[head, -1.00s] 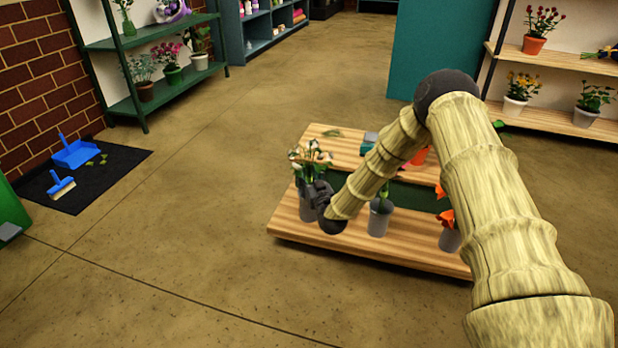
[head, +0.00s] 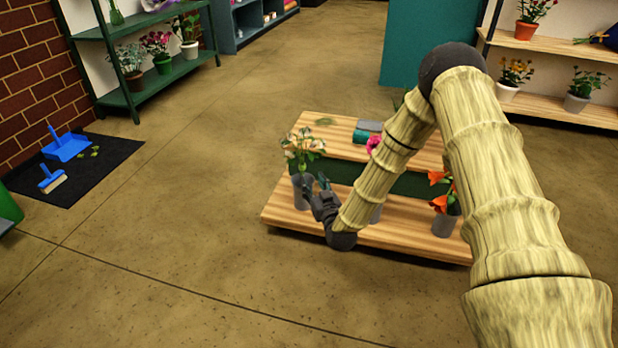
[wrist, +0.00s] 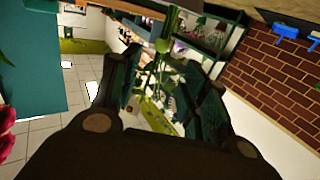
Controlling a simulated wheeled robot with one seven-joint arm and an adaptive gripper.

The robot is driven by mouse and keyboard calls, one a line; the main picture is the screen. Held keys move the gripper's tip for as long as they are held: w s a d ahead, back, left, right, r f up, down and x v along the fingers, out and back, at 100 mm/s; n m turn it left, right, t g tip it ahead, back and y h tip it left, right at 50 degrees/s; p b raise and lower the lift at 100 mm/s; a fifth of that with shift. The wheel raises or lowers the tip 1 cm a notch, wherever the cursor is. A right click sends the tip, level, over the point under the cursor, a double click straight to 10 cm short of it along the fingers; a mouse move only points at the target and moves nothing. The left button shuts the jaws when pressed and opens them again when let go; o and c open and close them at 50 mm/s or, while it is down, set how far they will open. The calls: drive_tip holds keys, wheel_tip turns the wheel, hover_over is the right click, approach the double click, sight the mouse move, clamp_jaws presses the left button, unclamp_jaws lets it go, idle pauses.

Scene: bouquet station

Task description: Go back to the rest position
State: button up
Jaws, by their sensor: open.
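My gripper (head: 318,186) is open at the left end of the wooden two-level bench (head: 285,222), beside a grey vase (head: 302,190) of pale flowers (head: 302,150). In the wrist view my gripper's two fingers (wrist: 162,95) stand apart, with green stems and leaves (wrist: 160,65) showing between and beyond them. Whether the fingers touch the stems I cannot tell. My arm hides part of the bench and most of the middle vase (head: 376,213).
A grey vase (head: 445,224) with orange flowers (head: 440,190) stands at the bench's right. Pink flowers (head: 374,144) show behind my arm. Green shelving (head: 130,95) stands at the left, a wooden shelf (head: 545,108) at the right. The floor in front of the bench is clear.

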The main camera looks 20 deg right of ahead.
drive_tip(key=shift+s, duration=0.5)
drive_tip(key=s+a+f+g+y+p, duration=0.1)
drive_tip(key=s+a+f+g+p, duration=0.2)
drive_tip(key=s+f+g, duration=0.55)
drive_tip(key=s+a+f+g+p, duration=0.15)
drive_tip(key=s+a+f, duration=0.3)
drive_tip(key=s, duration=0.85)
drive_tip(key=s+d+g+h+p, duration=0.1)
drive_tip(key=s+g+p, duration=0.25)
drive_tip(key=s, duration=1.15)
drive_tip(key=s+d+g+p, duration=0.2)
drive_tip(key=s+g, duration=0.3)
drive_tip(key=s, duration=1)
wheel_tip(320, 180, up, 38)
drive_tip(key=p, duration=3.7)
drive_tip(key=shift+w+m, duration=0.2)
drive_tip(key=shift+m, duration=0.1)
drive_tip(key=shift+a+t, duration=0.1)
drive_tip(key=shift+t, duration=0.15)
